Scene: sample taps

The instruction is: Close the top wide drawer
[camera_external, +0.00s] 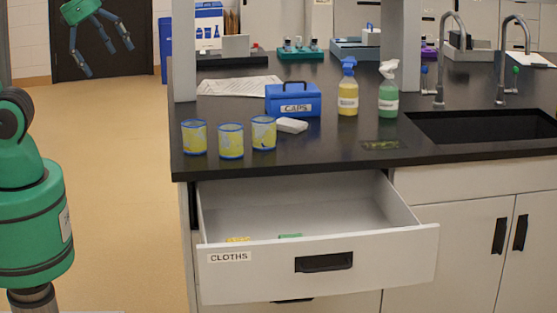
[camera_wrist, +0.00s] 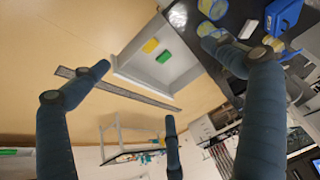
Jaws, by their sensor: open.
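The top wide drawer (camera_external: 375,262) is white, labelled CLOTHS, with a dark recessed handle (camera_external: 323,262). It is pulled well out below the black counter. A yellow item (camera_external: 237,239) and a green item (camera_external: 290,236) lie inside. In the wrist view the open drawer (camera_wrist: 182,72) shows from above at an angle, with the yellow and green items in it. My gripper (camera_external: 106,57) hangs at the top left of the external view, apart from the drawer and beyond the counter's left end. Its three blue-grey fingers are spread and empty, also in the wrist view (camera_wrist: 180,82).
The counter (camera_external: 335,140) holds three yellow-and-blue cups (camera_external: 231,141), a blue CAPS box (camera_external: 293,100), two spray bottles (camera_external: 348,88) and a sink (camera_external: 485,126). Closed cupboard doors (camera_external: 450,250) stand right of the drawer. The floor (camera_external: 115,150) left of the counter is clear.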

